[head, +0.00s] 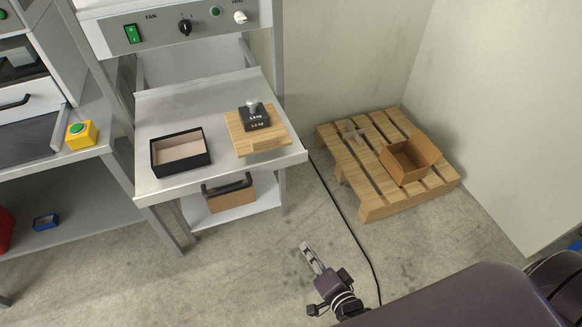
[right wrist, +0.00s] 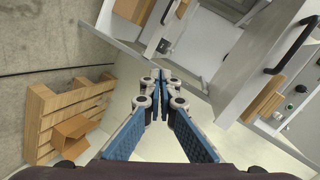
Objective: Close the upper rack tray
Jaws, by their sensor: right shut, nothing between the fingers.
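The upper rack tray (head: 220,108) is a light metal sheet that sticks out of the rack under the control panel. A black open box (head: 181,153) and a wooden board (head: 243,145) with a dark weight (head: 254,117) are on it. A black handle (head: 228,184) shows just below its front edge. My right gripper (head: 309,252) is shut and empty, over the floor in front of the rack and to the right, apart from the tray. Its closed fingers also show in the right wrist view (right wrist: 161,80). My left gripper is out of view.
A wooden pallet (head: 369,195) with an open cardboard box (head: 407,160) stands right of the rack. A black cable (head: 346,216) runs across the floor. A bench with a yellow button box (head: 82,135) stands at left.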

